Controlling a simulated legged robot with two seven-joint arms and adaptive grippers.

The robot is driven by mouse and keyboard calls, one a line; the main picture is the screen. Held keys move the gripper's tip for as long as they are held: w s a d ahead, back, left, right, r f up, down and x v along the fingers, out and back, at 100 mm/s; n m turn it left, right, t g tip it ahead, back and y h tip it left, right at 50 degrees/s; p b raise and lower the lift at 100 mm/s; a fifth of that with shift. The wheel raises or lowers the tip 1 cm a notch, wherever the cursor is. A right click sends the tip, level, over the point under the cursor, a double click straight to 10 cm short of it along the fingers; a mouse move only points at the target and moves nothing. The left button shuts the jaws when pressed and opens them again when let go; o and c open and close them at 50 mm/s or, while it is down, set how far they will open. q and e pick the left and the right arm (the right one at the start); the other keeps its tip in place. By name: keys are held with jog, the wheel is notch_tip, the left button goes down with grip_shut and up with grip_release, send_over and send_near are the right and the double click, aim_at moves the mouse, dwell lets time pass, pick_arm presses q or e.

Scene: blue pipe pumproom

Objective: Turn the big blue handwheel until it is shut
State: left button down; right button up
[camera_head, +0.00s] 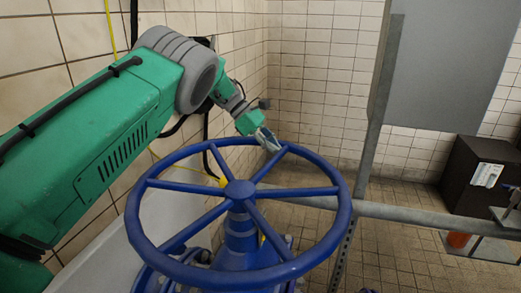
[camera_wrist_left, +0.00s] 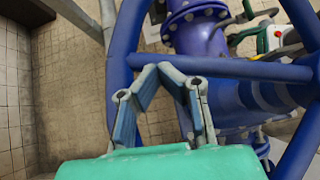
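The big blue handwheel (camera_head: 239,187) lies nearly flat on its blue valve stem, its rim and several spokes fully in view. My left gripper (camera_head: 268,138) is at the far side of its rim, close to where a spoke joins. In the left wrist view, my left gripper (camera_wrist_left: 158,69) has its fingers bent inward with the tips almost meeting. Nothing shows held between them. The handwheel's spoke (camera_wrist_left: 235,68) lies right by the fingertips; I cannot tell whether they touch.
A grey upright post (camera_head: 378,110) and a horizontal grey pipe (camera_head: 425,215) stand right of the wheel. A tiled wall (camera_head: 235,45) is close behind my left arm. A dark box (camera_head: 475,185) stands on the floor at right.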

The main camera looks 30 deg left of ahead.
aim_at(283, 152)
pick_arm(q)
jog(key=shift+d+b, duration=0.3)
jog(key=shift+d, duration=1.2)
